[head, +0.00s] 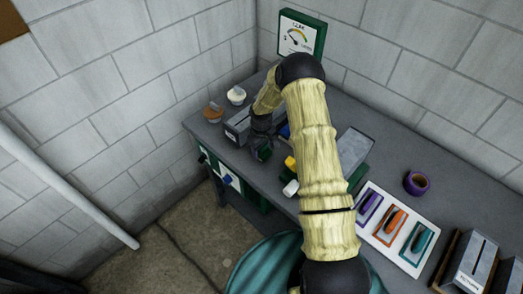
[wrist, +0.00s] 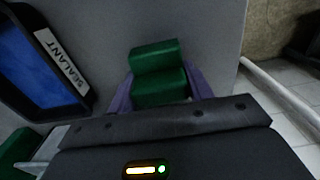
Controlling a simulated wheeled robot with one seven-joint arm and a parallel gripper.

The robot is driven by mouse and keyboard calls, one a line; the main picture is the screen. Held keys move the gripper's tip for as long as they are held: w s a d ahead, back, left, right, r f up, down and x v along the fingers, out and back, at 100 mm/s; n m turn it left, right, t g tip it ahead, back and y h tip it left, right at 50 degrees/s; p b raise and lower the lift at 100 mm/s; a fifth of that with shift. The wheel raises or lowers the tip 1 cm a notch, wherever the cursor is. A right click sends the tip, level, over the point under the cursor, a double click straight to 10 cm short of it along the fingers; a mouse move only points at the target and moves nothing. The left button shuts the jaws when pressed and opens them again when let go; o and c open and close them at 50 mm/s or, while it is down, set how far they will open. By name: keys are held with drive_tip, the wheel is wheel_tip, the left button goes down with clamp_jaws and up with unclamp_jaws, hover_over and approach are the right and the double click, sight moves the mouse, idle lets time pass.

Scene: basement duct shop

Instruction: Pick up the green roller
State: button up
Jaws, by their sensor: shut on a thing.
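The green roller (wrist: 157,70) shows in the wrist view as a blocky green piece between the two purple-tinted fingers of my gripper (wrist: 160,88). My gripper is shut on it. In the head view my gripper (head: 262,148) is a dark shape near the front left edge of the grey bench (head: 335,212). The roller cannot be made out there, and my arm covers part of the bench. Whether the roller still touches the bench is hard to tell.
A tray labelled SEALANT with a blue inside (wrist: 40,65) lies close on the left in the wrist view. On the bench are a yellow block (head: 290,163), a white piece (head: 290,188), a purple tape roll (head: 416,183) and a white tool board (head: 385,246).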

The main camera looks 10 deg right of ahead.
wheel_tip(320, 180, up, 10)
drive_tip(key=b, duration=0.3)
drive_tip(key=shift+f, duration=0.1)
idle(0.3)
drive_tip(key=o, duration=0.5)
drive_tip(key=c, duration=0.4)
